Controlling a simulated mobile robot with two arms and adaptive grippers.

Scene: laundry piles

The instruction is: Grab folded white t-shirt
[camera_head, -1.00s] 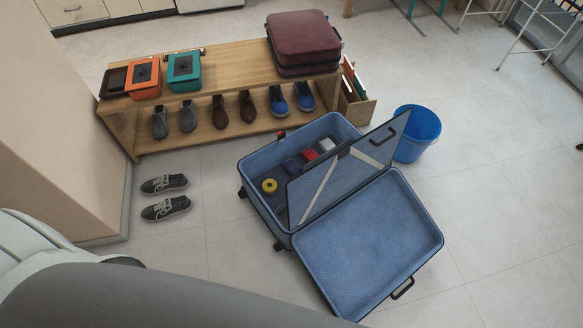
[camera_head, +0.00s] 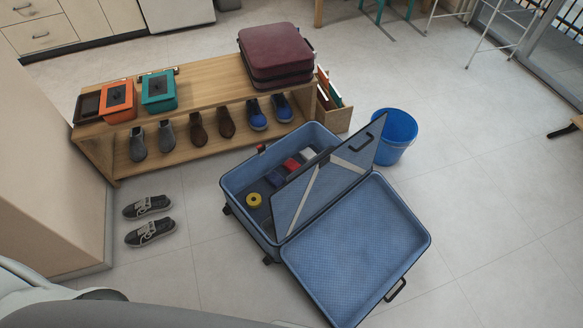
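No folded white t-shirt can be made out in the head view. An open blue suitcase (camera_head: 358,250) lies on the floor, its mesh divider panel (camera_head: 325,185) tilted up. In its far half are a yellow roll (camera_head: 253,199), a dark blue item (camera_head: 275,178), a red item (camera_head: 292,165) and a small whitish item (camera_head: 309,154); I cannot tell what the whitish item is. Neither of my grippers is in view.
A wooden shoe bench (camera_head: 190,105) holds boxes, several shoes and a closed maroon suitcase (camera_head: 275,52). A blue bucket (camera_head: 393,135) stands right of the open suitcase. Sneakers (camera_head: 148,206) lie on the floor at left.

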